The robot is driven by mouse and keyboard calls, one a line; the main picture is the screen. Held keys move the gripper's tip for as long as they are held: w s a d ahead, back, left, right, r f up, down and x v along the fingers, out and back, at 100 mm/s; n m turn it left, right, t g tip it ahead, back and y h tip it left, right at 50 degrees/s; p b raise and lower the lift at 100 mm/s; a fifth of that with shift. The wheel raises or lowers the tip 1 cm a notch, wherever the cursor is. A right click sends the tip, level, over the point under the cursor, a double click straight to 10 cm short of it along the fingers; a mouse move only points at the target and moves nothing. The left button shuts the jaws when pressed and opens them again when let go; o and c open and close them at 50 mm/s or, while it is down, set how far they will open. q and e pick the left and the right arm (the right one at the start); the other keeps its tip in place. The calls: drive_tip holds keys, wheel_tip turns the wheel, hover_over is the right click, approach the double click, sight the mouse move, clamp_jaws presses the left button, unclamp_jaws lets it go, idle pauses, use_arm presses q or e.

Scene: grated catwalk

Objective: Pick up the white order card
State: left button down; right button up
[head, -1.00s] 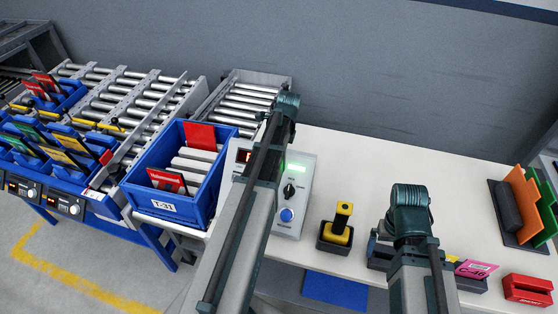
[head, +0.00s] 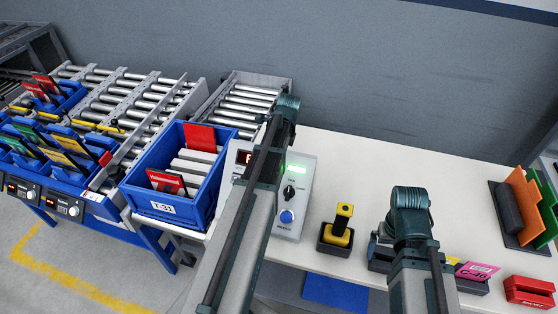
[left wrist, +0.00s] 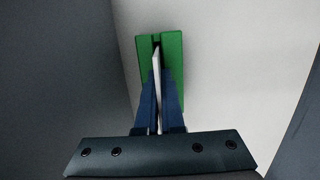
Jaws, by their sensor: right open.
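The white order card (left wrist: 157,80) shows edge-on in the left wrist view, as a thin upright sliver. It stands at the slot of a green holder block (left wrist: 174,52). My left gripper (left wrist: 158,85) has its two blue fingers close on both sides of the card, and they look shut on it. In the head view my left arm hides the card, the green block and the left fingers. My right gripper (head: 376,243) is open at the lower right, mostly hidden behind its own wrist, near a dark holder with a pink card (head: 478,271).
A blue bin (head: 222,178) with red cards stands left of my left arm. A control box (head: 297,195), a yellow-handled stamp (head: 338,232) and a red block (head: 528,290) are on the pale table (head: 350,160). Orange and green plates (head: 523,190) stand far right. The middle back is clear.

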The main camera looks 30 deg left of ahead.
use_arm(q)
drive_tip(key=shift+r, duration=0.15)
use_arm(e)
drive_tip(key=shift+r, duration=0.15)
use_arm(q)
wheel_tip(320, 180, up, 10)
drive_tip(key=p, duration=1)
drive_tip(key=shift+r+p, duration=0.15)
drive_tip(key=shift+p, duration=0.15)
use_arm(e)
wheel_tip(320, 180, up, 10)
drive_tip(key=shift+r, duration=0.15)
